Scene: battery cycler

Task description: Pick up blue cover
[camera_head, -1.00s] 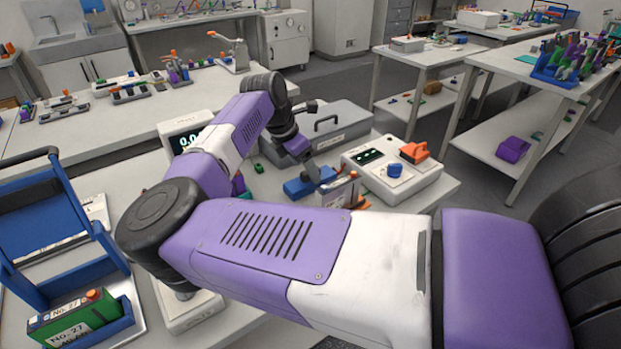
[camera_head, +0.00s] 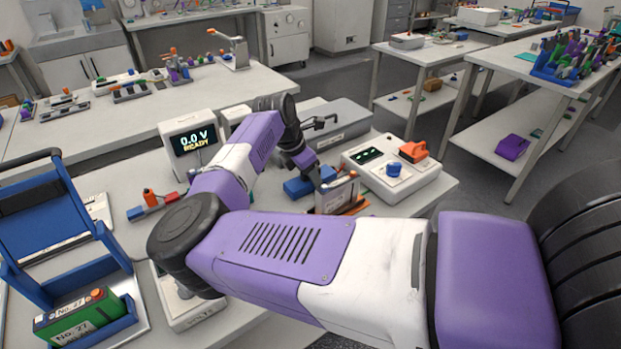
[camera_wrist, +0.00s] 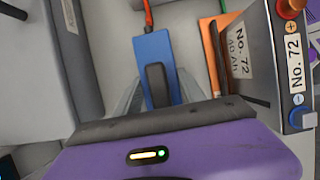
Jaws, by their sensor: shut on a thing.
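The blue cover (camera_head: 301,186) is a flat blue block with a dark raised grip, on or just above the bench beside a grey battery. It also shows in the wrist view (camera_wrist: 153,48), top centre. My gripper (camera_head: 313,172) is at the cover and shut on it. In the wrist view, my grey fingers (camera_wrist: 157,98) lie on either side of the cover's near end, which my gripper body partly hides. Whether the cover touches the bench is unclear.
Battery No. 72 (camera_wrist: 262,60) stands close on the right in an orange holder (camera_wrist: 208,55). A white device with a blue knob (camera_head: 394,169) is right of it. A grey case (camera_head: 340,130) stands behind. Green battery No. 27 (camera_head: 82,318) sits in a blue holder at left.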

